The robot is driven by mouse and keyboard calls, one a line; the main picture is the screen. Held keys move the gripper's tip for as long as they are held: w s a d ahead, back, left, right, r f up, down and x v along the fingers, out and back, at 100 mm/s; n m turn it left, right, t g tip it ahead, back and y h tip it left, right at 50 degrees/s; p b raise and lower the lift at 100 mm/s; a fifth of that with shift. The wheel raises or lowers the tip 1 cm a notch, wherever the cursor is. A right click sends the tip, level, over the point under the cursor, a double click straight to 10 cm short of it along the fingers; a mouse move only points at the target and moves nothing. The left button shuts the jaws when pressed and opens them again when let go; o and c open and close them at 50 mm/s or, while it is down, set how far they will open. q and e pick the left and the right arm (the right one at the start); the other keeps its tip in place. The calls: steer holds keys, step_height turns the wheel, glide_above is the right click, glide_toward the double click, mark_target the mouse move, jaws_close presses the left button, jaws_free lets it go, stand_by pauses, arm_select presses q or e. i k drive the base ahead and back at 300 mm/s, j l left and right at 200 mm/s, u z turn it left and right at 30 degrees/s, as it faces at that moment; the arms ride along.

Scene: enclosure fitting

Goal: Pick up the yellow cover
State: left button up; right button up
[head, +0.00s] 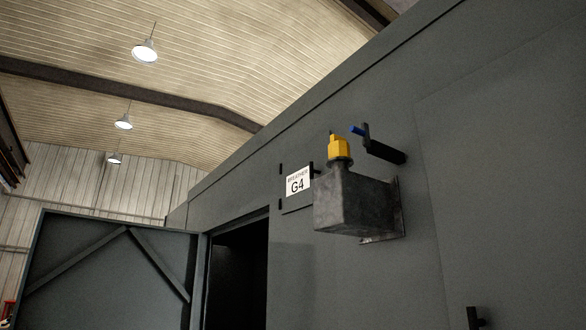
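The yellow cover (340,148) sits upright on top of a grey metal box (350,200). The box is fixed to the dark grey enclosure wall (450,240). A dark collar shows between the cover and the box. Neither of my grippers is in the head view, and nothing touches the cover from this side.
A dark lever with a blue tip (358,130) juts from the wall just right of the cover. A white G4 sign (298,183) is left of the box. A door (110,270) stands open beside a dark doorway (240,275). A dark handle (474,318) is at lower right.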

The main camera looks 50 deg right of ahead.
mark_target(338, 145)
steer(key=i+z, duration=0.4)
steer(key=i+j+z, duration=0.2)
steer(key=z, duration=0.15)
steer(key=i+j+z, duration=0.25)
steer(key=z, duration=0.15)
steer(key=i+j+z, duration=0.35)
